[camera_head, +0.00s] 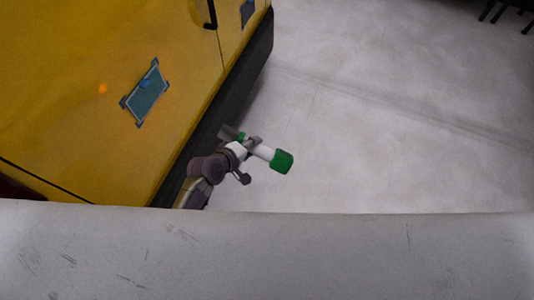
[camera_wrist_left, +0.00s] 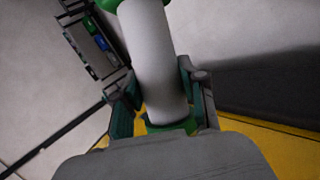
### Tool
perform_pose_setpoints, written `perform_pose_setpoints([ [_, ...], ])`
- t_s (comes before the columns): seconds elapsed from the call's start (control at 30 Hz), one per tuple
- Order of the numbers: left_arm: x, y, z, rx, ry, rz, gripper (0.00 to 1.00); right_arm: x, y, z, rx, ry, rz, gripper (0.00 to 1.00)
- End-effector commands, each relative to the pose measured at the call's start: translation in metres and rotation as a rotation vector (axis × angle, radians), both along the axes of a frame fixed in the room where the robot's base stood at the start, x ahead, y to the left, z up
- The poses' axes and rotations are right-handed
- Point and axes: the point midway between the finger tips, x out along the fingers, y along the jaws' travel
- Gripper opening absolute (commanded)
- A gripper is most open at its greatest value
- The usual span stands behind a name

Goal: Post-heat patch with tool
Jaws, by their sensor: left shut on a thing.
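A teal-grey patch (camera_head: 146,95) with dark corner marks lies on the yellow car panel (camera_head: 90,60). A small blue piece (camera_head: 145,85) shows on the patch. My left gripper (camera_head: 246,152) is shut on a white and green tool (camera_head: 281,161), beside the panel's dark lower edge and apart from the patch. In the left wrist view the tool's white barrel (camera_wrist_left: 152,60) runs between the two fingers (camera_wrist_left: 158,100), with green at both ends. My right gripper is not in view.
A small orange glowing spot (camera_head: 102,88) shows on the yellow panel left of the patch. A second blue patch (camera_head: 247,12) is at the top. A dark rack with green and blue items (camera_wrist_left: 92,42) shows in the left wrist view.

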Motion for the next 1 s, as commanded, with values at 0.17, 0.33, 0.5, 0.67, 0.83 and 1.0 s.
perform_pose_setpoints([
  [0.17,0.013,0.032,0.010,0.002,-0.007,0.003,0.00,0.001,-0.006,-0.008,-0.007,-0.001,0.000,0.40],
  [0.33,0.024,0.059,0.019,0.001,-0.008,0.003,0.00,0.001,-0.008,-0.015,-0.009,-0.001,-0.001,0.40],
  [0.5,0.031,0.080,0.026,0.001,-0.006,0.002,0.00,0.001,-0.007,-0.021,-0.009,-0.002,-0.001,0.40],
  [0.67,0.035,0.090,0.031,-0.001,-0.006,0.001,0.00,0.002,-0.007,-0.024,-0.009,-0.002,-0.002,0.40],
  [0.83,0.036,0.094,0.033,-0.001,-0.006,0.001,0.00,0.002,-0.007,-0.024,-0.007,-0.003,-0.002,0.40],
  [1.0,0.036,0.094,0.033,-0.002,-0.005,0.002,0.00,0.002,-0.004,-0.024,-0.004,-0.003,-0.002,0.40],
])
